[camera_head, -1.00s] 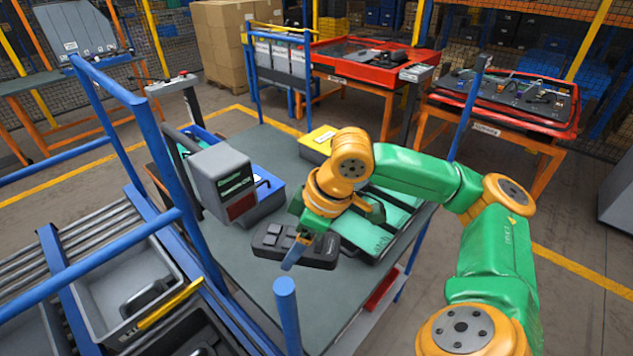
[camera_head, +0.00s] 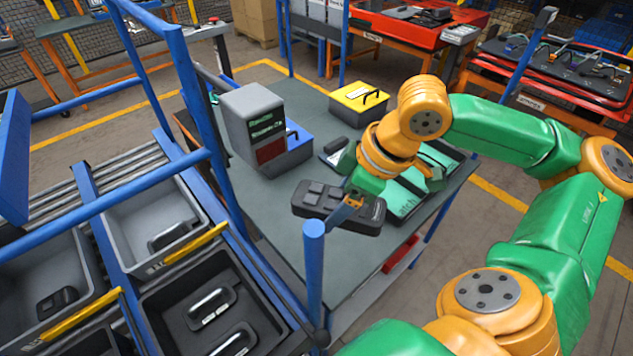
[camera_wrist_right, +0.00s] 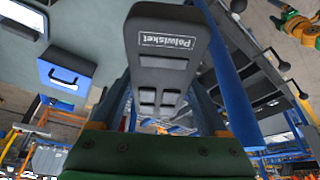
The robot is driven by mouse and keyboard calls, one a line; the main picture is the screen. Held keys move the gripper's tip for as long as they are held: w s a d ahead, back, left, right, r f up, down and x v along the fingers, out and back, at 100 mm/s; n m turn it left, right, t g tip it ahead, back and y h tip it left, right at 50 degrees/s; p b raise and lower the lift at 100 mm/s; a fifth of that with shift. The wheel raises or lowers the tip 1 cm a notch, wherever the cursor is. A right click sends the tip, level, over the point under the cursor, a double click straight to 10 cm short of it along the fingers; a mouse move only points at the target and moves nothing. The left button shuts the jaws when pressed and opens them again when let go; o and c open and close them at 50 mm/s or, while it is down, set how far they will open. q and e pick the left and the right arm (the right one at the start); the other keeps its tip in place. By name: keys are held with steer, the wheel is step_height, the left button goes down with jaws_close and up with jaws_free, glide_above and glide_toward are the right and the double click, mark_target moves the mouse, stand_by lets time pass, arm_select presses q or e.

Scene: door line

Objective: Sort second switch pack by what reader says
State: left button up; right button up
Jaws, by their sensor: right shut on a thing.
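The switch pack (camera_head: 312,198) is a dark flat block with raised pads, seen over the near part of the grey table in the head view. My right gripper (camera_head: 347,208) is shut on it. In the right wrist view the pack (camera_wrist_right: 165,50) fills the middle, with a "Polwisket" label on its far end, between the two blue fingers. The reader (camera_head: 252,115) is a grey box with green text on a dark screen and a dark red window, standing beyond the pack. Its text is too small to read. My left gripper is out of view.
Grey bins (camera_head: 118,235) with yellow labels and a black bin (camera_head: 165,322) stand at left, several holding dark handled packs. A blue post (camera_head: 314,270) rises close to the pack. A blue case (camera_head: 300,148), yellow case (camera_head: 345,100) and teal trays (camera_head: 405,203) occupy the table.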

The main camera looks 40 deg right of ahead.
mark_target(361, 220)
steer(key=s+b, duration=0.1)
steer(key=s, duration=0.1)
steer(key=s+b, duration=0.1)
steer(key=s, duration=0.1)
steer(key=shift+s+d+f, duration=0.2)
steer(key=shift+s, duration=0.1)
steer(key=shift+s+a+r, duration=0.1)
steer(key=shift+s+r, duration=0.05)
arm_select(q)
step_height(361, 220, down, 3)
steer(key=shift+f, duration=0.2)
